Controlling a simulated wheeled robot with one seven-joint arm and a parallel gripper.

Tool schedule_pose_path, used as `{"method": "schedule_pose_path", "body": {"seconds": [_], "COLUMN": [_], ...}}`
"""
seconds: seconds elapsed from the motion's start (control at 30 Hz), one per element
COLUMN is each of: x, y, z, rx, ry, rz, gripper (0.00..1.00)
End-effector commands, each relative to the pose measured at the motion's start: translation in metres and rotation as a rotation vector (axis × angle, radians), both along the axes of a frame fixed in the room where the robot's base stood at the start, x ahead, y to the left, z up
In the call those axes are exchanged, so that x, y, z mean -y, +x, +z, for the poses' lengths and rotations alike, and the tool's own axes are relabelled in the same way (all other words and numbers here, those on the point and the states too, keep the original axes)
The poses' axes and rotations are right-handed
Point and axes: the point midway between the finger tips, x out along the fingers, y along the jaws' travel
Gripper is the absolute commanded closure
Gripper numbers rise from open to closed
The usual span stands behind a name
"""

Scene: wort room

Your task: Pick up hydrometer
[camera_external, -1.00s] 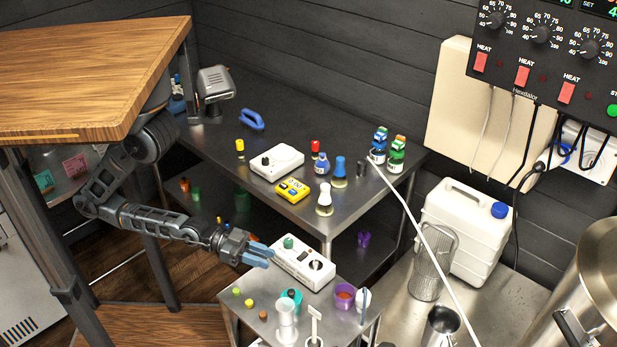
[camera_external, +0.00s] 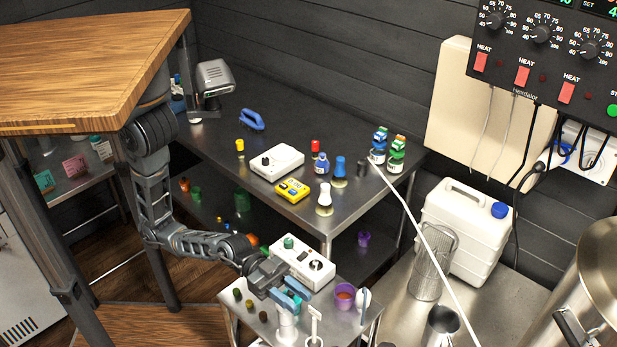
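I cannot make out a hydrometer for certain. A white upright cylinder with a flared base (camera_external: 287,328) stands near the front of the small steel table (camera_external: 240,301), and its top is hidden by my gripper. My gripper (camera_external: 293,296) has blue fingertips, spread apart with nothing visible between them. It hangs just above and over the cylinder's top, and I cannot tell whether they touch. A white T-topped stand (camera_external: 314,328) is just right of the cylinder. A teal object is mostly hidden behind the fingers.
A white device with a dial (camera_external: 318,265) lies behind my gripper. A purple cup (camera_external: 345,296) and a white oval piece (camera_external: 362,298) stand to the right. Several small balls (camera_external: 250,304) lie to the left. The larger bench (camera_external: 300,205) behind holds bottles and meters.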

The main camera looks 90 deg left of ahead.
Motion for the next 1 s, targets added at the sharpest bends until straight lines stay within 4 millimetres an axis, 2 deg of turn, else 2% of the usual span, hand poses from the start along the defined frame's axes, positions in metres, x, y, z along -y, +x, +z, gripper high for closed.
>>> {"method": "schedule_pose_path", "body": {"seconds": [0.13,0.3,0.6,0.97,1.0], "x": [0.014,0.028,0.031,0.031,0.031], "y": [0.016,0.031,0.035,0.034,0.034], "z": [0.006,0.004,0.003,0.003,0.003], "rx": [0.001,0.001,-0.001,-0.001,-0.001], "ry": [-0.001,-0.001,-0.001,-0.001,-0.001], "rz": [0.000,0.001,0.002,0.002,0.002], "gripper": [0.66,0.66,0.66,0.99,1.00]}}
